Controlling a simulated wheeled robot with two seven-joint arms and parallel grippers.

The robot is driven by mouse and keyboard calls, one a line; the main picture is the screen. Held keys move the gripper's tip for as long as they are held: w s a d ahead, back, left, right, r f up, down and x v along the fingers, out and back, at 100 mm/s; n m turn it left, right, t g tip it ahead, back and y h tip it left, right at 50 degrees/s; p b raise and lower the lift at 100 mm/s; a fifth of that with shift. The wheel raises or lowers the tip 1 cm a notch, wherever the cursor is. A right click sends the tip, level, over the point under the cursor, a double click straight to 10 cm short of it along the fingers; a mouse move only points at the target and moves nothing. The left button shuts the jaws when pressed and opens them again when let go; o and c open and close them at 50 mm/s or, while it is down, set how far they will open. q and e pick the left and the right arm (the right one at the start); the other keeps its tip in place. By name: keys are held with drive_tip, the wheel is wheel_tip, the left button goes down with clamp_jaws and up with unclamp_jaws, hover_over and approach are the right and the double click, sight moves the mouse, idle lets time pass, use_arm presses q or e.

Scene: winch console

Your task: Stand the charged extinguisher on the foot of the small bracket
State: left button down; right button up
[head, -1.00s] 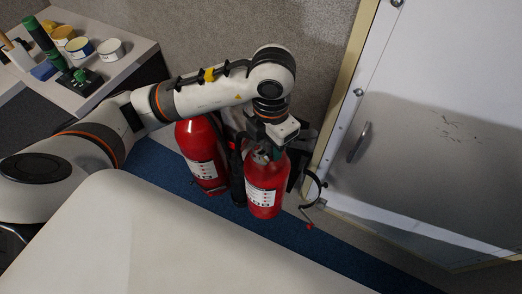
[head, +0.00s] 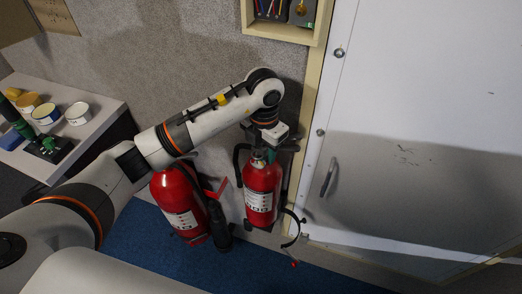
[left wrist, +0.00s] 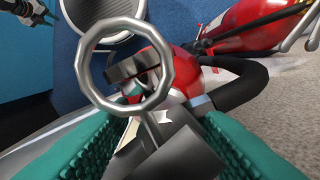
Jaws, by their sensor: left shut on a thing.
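My left gripper (head: 264,150) is shut on the neck of a red extinguisher (head: 262,200) with a white label. It hangs nearly upright close to the wall. In the left wrist view, the green finger pads of my left gripper (left wrist: 155,128) flank its valve head, with a metal ring (left wrist: 84,62) in front. Its gauge cannot be read. An open black strap (head: 298,226) with a red tip, apparently the small bracket's, curves out at its lower right. The bracket's foot is hidden or too dark to make out.
A larger red extinguisher (head: 176,205) with a black hose and horn stands to the left, close by. A white door (head: 420,110) with a handle is at right. A counter (head: 95,125) with tins is at left. Blue floor (head: 270,270) lies clear in front.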

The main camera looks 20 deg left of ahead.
sight(263, 183)
use_arm(q)
drive_tip(key=shift+f+p, duration=0.7)
drive_tip(key=shift+f, duration=1.7)
drive_tip(key=shift+w+f, duration=0.1)
drive_tip(key=shift+f, duration=0.15)
drive_tip(key=shift+w+f+p, duration=0.15)
drive_tip(key=shift+f+p, duration=0.15)
drive_tip(key=c, duration=1.1)
unclamp_jaws()
drive_tip(key=shift+f, duration=0.3)
drive_tip(key=shift+o, duration=1.4)
drive_tip(key=shift+s, duration=0.25)
drive_tip(key=shift+o, duration=0.3)
drive_tip(key=shift+r, duration=0.1)
